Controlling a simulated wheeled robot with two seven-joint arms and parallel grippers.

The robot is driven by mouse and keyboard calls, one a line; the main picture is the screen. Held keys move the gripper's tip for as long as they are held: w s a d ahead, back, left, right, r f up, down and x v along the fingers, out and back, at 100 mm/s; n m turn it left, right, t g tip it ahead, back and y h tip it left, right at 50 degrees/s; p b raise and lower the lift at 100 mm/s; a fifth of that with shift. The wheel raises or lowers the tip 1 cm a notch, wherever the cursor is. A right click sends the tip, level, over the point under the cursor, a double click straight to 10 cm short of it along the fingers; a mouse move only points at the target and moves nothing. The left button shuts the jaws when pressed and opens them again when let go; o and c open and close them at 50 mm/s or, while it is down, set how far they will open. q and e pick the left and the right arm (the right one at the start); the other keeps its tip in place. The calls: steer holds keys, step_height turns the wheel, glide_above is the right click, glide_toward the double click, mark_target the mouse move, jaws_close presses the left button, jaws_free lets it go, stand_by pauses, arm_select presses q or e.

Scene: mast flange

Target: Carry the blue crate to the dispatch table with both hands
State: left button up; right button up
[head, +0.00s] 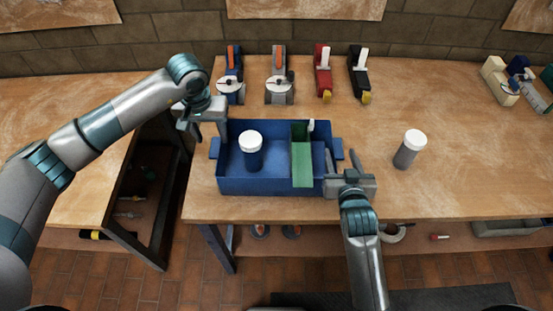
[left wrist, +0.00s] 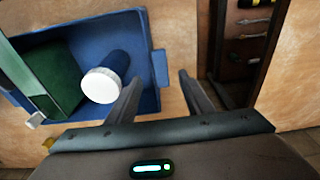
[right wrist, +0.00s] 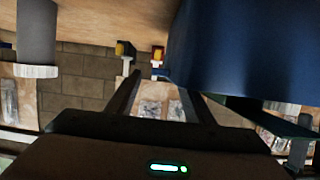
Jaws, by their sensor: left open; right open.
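The blue crate (head: 270,186) stands on the wooden table (head: 450,150) near its front edge, with a small handle tab on each short side. Inside it are a blue bottle with a white cap (head: 252,152) on the left and a green part (head: 302,165) on the right. My left gripper (head: 207,132) is open at the crate's left side; in the left wrist view the left handle tab (left wrist: 159,83) shows between or just beyond its fingers. My right gripper (head: 344,165) is open at the crate's right side, near the right handle tab (head: 338,148). Contact cannot be told.
A grey bottle with a white cap (head: 409,150) stands on the table to the right of my right gripper. Several tools (head: 324,75) stand along the back. A second table (head: 60,110) stands at the left, beyond a gap. A lower shelf (head: 300,241) runs underneath.

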mark_target(215, 146)
arm_select(q)
steer(key=shift+w+f, duration=0.2)
steer(key=shift+f, duration=1.05)
steer(key=shift+w+f, duration=0.15)
steer(key=shift+f, duration=1.05)
arm_select(e)
steer(key=shift+x, duration=2.45)
arm_select(q)
jaws_close()
arm_select(e)
jaws_close()
